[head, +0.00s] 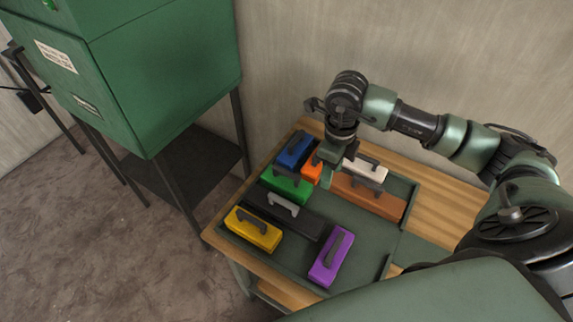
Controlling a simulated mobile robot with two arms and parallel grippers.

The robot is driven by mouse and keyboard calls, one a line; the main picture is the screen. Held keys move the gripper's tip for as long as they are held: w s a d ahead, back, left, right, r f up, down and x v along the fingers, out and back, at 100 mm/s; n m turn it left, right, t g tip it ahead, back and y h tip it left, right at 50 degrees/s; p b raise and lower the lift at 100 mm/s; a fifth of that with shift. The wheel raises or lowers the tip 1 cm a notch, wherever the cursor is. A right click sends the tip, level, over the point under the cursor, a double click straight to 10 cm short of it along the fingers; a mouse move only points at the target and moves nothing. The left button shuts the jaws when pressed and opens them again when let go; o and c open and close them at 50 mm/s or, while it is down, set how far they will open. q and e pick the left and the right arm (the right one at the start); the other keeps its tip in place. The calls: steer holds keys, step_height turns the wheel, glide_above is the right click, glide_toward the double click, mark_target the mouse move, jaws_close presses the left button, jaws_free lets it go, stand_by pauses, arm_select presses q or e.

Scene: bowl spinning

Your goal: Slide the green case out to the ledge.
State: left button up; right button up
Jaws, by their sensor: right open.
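The green case (283,189) lies in the dark tray (345,252) on the wooden table, near its left side. It has a dark handle. The blue case (292,150) is behind it, the orange case (311,170) at its right and the black case (274,215) in front. My right gripper (330,168) is open, pointing down just right of the orange case, apart from the green case. Its fingers partly hide what lies below them. The ledge cannot be picked out for certain; a flat dark strip (424,249) extends at the tray's right. My left gripper is not in view.
A white case (362,171) and a brown case (366,196) lie right of the gripper. A yellow case (252,230) is at the front left, a purple one (331,258) at the front. The tray's middle right is bare. A green cabinet (165,75) stands left.

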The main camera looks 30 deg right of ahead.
glide_above(287, 172)
steer(key=shift+s+b, duration=0.1)
steer(key=shift+b, duration=0.25)
step_height(287, 172, down, 7)
steer(key=b, duration=0.5)
steer(key=shift+r, duration=0.2)
steer(key=shift+w+f+b, duration=0.2)
steer(key=shift+f+b, duration=0.25)
steer(key=shift+f, duration=0.05)
jaws_close()
stand_by(0.7)
